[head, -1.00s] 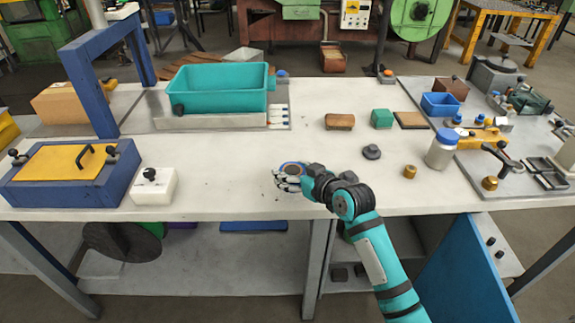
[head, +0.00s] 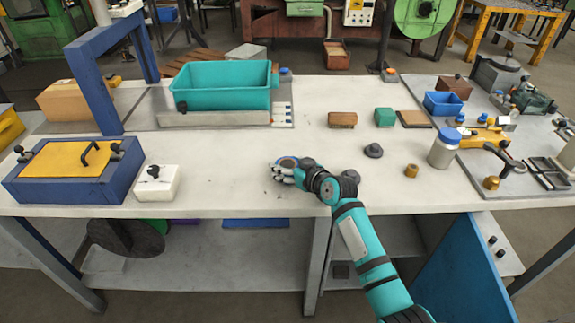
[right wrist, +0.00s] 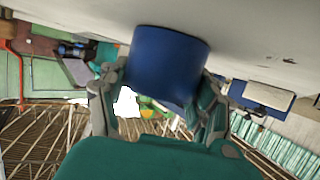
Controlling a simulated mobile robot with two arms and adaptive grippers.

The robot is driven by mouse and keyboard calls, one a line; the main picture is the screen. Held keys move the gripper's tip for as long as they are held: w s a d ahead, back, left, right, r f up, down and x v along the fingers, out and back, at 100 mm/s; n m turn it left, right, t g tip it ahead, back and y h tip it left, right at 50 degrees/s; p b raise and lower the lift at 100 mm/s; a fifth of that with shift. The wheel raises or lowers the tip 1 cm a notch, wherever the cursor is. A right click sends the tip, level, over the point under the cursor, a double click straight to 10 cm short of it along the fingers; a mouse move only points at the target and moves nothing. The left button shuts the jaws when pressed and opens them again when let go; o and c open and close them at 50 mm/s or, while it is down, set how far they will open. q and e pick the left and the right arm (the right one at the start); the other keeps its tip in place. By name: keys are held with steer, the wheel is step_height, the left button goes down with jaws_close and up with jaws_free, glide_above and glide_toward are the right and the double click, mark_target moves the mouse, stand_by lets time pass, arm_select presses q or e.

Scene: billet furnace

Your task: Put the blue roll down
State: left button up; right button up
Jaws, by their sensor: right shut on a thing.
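The blue roll (right wrist: 165,65) fills the middle of the right wrist view, between the two fingers of my right gripper (right wrist: 160,100). Its far end appears to be against or very close to the white table surface; I cannot tell whether it touches. In the head view my right gripper (head: 284,172) is low over the front middle of the table (head: 235,185), shut on the roll. Only a little of the roll (head: 288,161) shows there, at the top of the fingers. My left gripper is not in view.
A white block with a black knob (head: 157,184) and a blue box with a yellow lid (head: 75,170) stand to the left. A teal tray (head: 222,88) is behind. A grey knob (head: 373,150) and a jar (head: 445,148) are to the right. Table around the gripper is clear.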

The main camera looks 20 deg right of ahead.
steer(key=o, duration=1.2)
steer(key=shift+f, duration=0.1)
steer(key=shift+o, duration=0.2)
steer(key=shift+r, duration=0.2)
steer(key=shift+s+d, duration=0.1)
steer(key=shift+s, duration=0.2)
steer(key=v, duration=1.1)
steer(key=shift+s+r, duration=0.15)
